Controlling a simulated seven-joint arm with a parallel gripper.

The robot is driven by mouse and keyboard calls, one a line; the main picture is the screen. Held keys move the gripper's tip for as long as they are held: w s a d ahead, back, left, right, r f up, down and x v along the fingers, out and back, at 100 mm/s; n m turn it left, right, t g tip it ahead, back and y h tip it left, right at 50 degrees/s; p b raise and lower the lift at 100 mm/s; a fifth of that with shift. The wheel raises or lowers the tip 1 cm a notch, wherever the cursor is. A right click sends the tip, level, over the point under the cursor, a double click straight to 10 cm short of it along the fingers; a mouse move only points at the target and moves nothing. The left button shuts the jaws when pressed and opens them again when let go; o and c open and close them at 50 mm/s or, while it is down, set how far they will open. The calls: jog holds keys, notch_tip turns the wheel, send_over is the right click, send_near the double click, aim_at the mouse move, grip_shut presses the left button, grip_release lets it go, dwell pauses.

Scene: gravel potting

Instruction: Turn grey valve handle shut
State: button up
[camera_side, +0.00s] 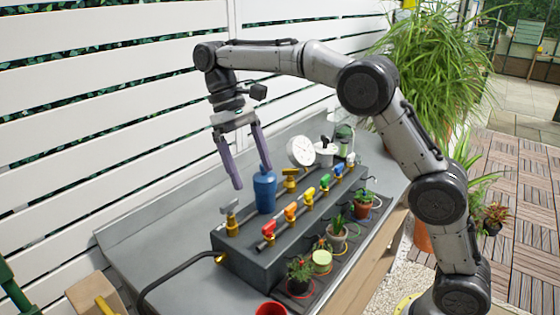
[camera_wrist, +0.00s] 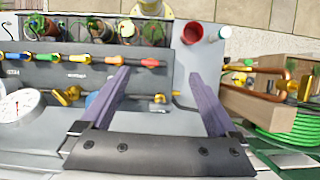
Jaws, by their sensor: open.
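The grey valve handle (camera_side: 229,207) sits on a brass valve body (camera_side: 232,227) at the near left end of the dark manifold box (camera_side: 240,254). In the wrist view the brass of this valve (camera_wrist: 159,98) shows between my fingers, lower than their tips. My gripper (camera_side: 251,178) is open and empty, with two long purple fingers pointing down. In the side view it hangs above and behind the box, up and to the right of the grey handle, close to a blue bottle (camera_side: 265,190). In the wrist view my gripper (camera_wrist: 159,74) spans the end of the box.
Red (camera_side: 268,228), orange (camera_side: 291,210), yellow, green and blue valve handles line the box front. A white dial gauge (camera_side: 301,151) stands behind. Potted plants (camera_side: 299,272) line the front edge. A black hose (camera_side: 165,275) leaves the left end. Bare grey bench (camera_side: 150,230) lies left.

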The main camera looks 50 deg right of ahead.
jog(key=s+d+r, duration=0.1)
jog(key=s+r, duration=0.2)
jog(key=s, duration=0.3)
jog(key=shift+s, duration=0.4)
jog(key=shift+r, duration=0.1)
jog(key=s+d+r+t, duration=0.2)
jog(key=s, duration=0.4)
jog(key=s+d+r+t, duration=0.1)
jog(key=s+r+t, duration=0.15)
jog(key=s, duration=0.35)
jog(key=s+d+f+t, duration=0.2)
jog(key=s+f+t, duration=0.3)
jog(key=f, duration=0.6)
jog(key=shift+s+d+f, duration=0.2)
jog(key=shift+s+f, duration=0.1)
jog(key=shift+s, duration=0.45)
jog(key=shift+t, duration=0.25)
